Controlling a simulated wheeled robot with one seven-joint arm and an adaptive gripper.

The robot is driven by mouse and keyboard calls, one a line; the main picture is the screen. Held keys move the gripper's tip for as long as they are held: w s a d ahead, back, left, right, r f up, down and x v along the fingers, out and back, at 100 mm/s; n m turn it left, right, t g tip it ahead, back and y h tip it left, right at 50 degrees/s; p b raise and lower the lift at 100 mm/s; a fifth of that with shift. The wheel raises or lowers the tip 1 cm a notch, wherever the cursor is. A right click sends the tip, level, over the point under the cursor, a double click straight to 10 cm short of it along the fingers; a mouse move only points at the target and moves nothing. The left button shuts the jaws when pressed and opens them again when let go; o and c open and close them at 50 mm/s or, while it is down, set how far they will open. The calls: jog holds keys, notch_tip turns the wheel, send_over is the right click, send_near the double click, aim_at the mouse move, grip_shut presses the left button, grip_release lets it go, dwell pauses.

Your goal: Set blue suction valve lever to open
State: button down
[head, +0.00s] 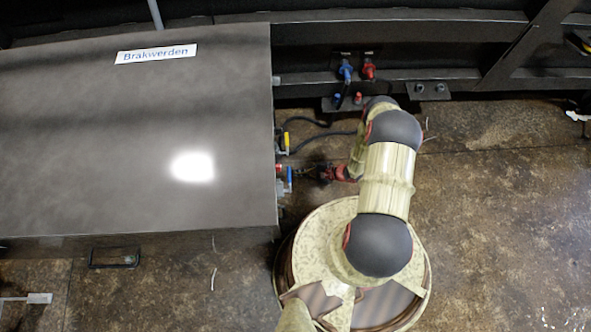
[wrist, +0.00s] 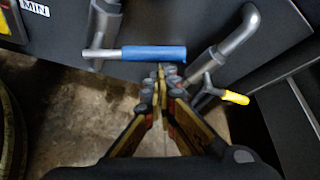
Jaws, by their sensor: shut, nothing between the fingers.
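The blue lever (wrist: 153,52) lies crosswise in the upper middle of the wrist view, on a grey pipe fitting (wrist: 102,35) at its left end. In the head view the blue lever (head: 289,180) is at the right side of the large grey cabinet. My gripper (wrist: 161,74) is shut and empty, its fingertips close by the lower edge of the blue handle near its right part. I cannot tell whether they touch it. In the head view my gripper (head: 325,172) is to the right of the lever, partly hidden by my arm.
A yellow lever (wrist: 236,97) is on the pipe at the right of the wrist view; it also shows in the head view (head: 285,141). Blue (head: 346,70) and red (head: 369,69) fittings sit on the back rail. Dark hoses (head: 310,137) run near the cabinet.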

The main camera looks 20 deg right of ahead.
jog(key=s+a+r+n+t, duration=0.1)
jog(key=s+r+n+t, duration=0.2)
jog(key=s+r+n, duration=0.1)
jog(key=shift+s+a+r+n+t, duration=0.35)
jog(key=shift+s+r, duration=0.2)
jog(key=shift+r, duration=0.25)
dwell(0.7)
